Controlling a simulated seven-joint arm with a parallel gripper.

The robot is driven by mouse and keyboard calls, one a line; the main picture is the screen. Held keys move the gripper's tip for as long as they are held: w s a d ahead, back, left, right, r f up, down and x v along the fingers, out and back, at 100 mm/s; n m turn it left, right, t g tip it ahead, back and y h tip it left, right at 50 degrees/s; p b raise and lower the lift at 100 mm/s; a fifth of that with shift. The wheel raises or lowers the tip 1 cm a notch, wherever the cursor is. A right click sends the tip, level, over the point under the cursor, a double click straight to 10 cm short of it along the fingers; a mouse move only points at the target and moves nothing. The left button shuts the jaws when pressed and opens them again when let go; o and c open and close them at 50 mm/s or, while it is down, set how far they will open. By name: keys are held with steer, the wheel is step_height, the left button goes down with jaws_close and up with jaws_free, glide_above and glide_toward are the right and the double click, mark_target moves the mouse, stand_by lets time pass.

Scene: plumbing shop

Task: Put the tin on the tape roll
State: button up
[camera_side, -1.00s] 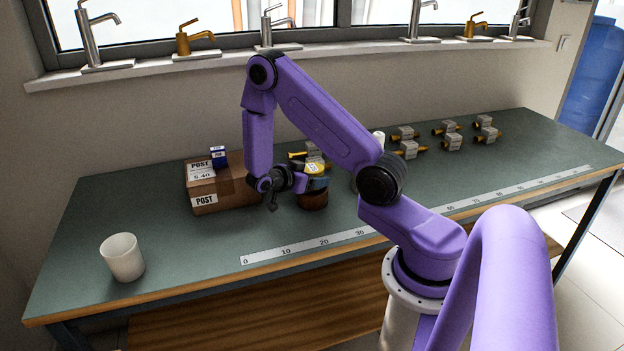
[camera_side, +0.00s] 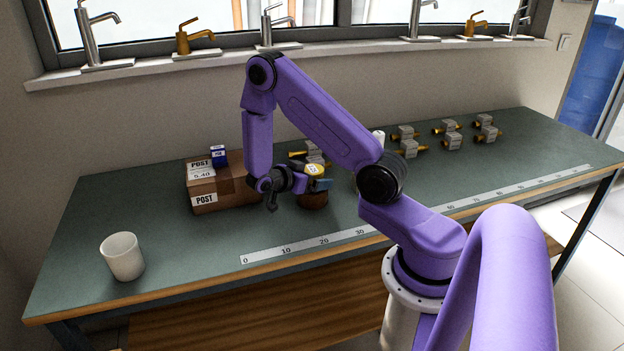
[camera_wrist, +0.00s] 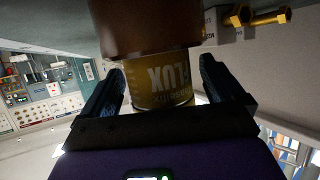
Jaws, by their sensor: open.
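The tin (camera_side: 314,170) is a small gold can with a pale top. It stands upright on the brown tape roll (camera_side: 314,199), which lies on the bench. In the wrist view the tin (camera_wrist: 162,82) shows upside down, its LUX label facing me, and the wider brown tape roll (camera_wrist: 145,28) touches its base. My gripper (camera_side: 316,184) is level with the tin, coming from the left. In the wrist view my gripper (camera_wrist: 163,78) is open, one finger on each side of the tin, with a gap visible at the right finger.
A cardboard parcel (camera_side: 220,188) with a small blue box (camera_side: 218,156) on it stands close behind my gripper. A white cup (camera_side: 122,257) is at the front left. A ruler strip (camera_side: 300,247) runs along the front edge.

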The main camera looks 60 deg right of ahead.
steer(key=w+a+r+n+t+y, duration=0.3)
steer(key=w+a+n+t, duration=0.15)
steer(key=w+a, duration=0.4)
steer(key=w+a+r+n+t+y, duration=0.25)
steer(key=w+a+t, duration=0.35)
steer(key=a, duration=0.6)
steer(key=a+r+n+t+y, duration=0.3)
steer(key=a+n+y, duration=0.25)
steer(key=a, duration=0.45)
steer(key=s+a+r+n+g+y, duration=0.2)
steer(key=s+a+n+y, duration=0.3)
steer(key=s, duration=0.3)
steer(key=s+a+r+n+g+y, duration=0.2)
steer(key=s+a+n+g+y, duration=0.1)
steer(key=s+a+n, duration=0.4)
steer(key=s+d+n+g+h, duration=0.1)
steer(key=s+d+n+g, duration=0.15)
steer(key=s, duration=0.45)
steer(key=s+d+n+g+h, duration=0.1)
steer(key=s+n+g, duration=0.15)
steer(key=s, duration=0.45)
steer(key=s+d+n+h, duration=0.3)
steer(key=s+d+n, duration=0.1)
steer(key=d, duration=0.4)
steer(key=shift+s+d+r+n+t+h, duration=0.25)
steer(key=shift+r+n+t+h, duration=0.1)
steer(key=shift+t+h, duration=0.1)
